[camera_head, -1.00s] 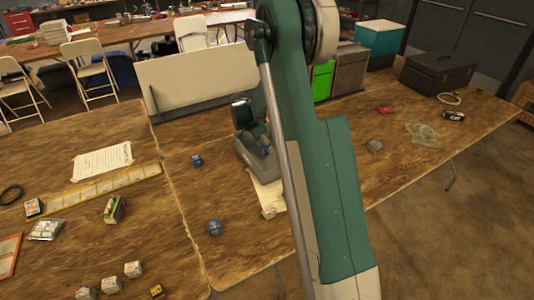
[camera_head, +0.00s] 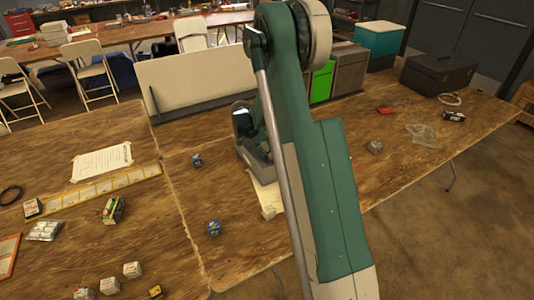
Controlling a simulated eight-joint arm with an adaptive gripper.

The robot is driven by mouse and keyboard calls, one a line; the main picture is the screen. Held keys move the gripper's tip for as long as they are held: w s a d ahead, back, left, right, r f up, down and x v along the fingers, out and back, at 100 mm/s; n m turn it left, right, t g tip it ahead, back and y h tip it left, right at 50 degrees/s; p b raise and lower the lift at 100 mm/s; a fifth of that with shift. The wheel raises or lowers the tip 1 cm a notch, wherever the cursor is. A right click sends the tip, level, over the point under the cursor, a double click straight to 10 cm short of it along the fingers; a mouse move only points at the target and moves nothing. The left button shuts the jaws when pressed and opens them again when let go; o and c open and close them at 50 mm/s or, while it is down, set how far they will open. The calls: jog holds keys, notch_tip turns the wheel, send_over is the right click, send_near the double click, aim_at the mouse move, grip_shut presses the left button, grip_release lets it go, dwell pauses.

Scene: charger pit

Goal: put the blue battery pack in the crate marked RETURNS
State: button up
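Two small dark-blue blocks are on the wooden table left of my arm: one blue block (camera_head: 197,160) farther back, another blue block (camera_head: 214,228) nearer the front. I cannot tell which is the battery pack. A green bin (camera_head: 322,82) and a grey-brown bin (camera_head: 349,71) stand at the back, partly behind my arm; no RETURNS marking is readable. A dark and grey shape beside my green arm, over the middle of the table, may include my gripper. Its fingers cannot be made out, and my arm hides part of that area.
A cream panel (camera_head: 205,82) stands along the back edge. A teal box (camera_head: 380,46) and a black case (camera_head: 438,74) are at the back right. A crumpled clear bag (camera_head: 423,136) lies on the right. Paper, a yellow strip and several small boxes lie on the left.

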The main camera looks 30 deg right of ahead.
jog(key=shift+f, duration=0.15)
jog(key=o, duration=1)
jog(key=p+v, duration=0.2)
jog(key=v, duration=1)
jog(key=shift+r, duration=0.25)
